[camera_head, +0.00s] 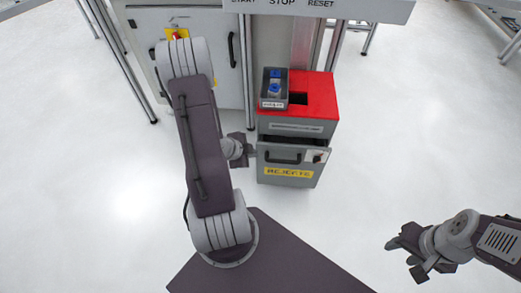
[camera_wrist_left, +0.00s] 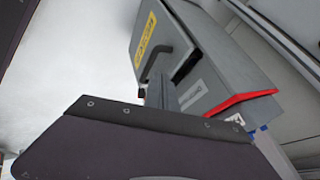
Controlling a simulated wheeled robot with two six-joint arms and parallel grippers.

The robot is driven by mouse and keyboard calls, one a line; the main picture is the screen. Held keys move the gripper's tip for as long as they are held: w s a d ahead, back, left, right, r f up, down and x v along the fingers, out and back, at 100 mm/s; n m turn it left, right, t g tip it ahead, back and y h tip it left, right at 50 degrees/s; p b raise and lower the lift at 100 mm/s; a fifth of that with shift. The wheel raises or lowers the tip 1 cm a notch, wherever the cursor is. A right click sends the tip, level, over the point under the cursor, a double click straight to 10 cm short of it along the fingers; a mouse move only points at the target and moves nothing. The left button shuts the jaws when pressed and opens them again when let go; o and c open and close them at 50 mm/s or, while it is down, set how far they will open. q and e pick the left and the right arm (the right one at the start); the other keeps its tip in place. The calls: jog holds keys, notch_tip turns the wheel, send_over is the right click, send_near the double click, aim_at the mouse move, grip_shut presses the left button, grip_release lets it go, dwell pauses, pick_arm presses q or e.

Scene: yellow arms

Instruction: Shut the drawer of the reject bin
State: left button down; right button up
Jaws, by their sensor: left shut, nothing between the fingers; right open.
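The reject bin (camera_head: 313,95) is a grey box with a red top. Its drawer (camera_head: 287,174) has a black handle (camera_head: 283,158) and a yellow label, and stands slightly out, with a dark gap above its front. The drawer also shows tilted in the left wrist view (camera_wrist_left: 147,37), with the handle (camera_wrist_left: 158,58) and dark gap. My left gripper (camera_head: 251,153) is shut and empty at the left edge of the drawer front; I cannot tell whether it touches. My right gripper (camera_head: 408,256) is open and empty over the floor at the lower right.
A small grey tray (camera_head: 272,103) with blue-topped items sits on the bin's red top. A grey cabinet (camera_head: 205,75) stands to the left, beneath a bench with a START/STOP/RESET panel (camera_head: 310,8). The floor (camera_head: 375,150) right of the bin is clear.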

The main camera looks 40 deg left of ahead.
pick_arm(q)
jog(key=w+f+b, duration=0.1)
jog(key=w+f, duration=0.1)
jog(key=w, duration=0.1)
jog(key=w+a+f+b, duration=0.1)
jog(key=w+f+b, duration=0.1)
jog(key=w+f, duration=0.1)
jog(key=w+f+b, duration=0.1)
jog(key=w+f, duration=0.1)
jog(key=w, duration=0.1)
jog(key=shift+a+f+b, duration=0.2)
jog(key=shift+f+b, duration=0.1)
pick_arm(e)
notch_tip(320, 180, down, 5)
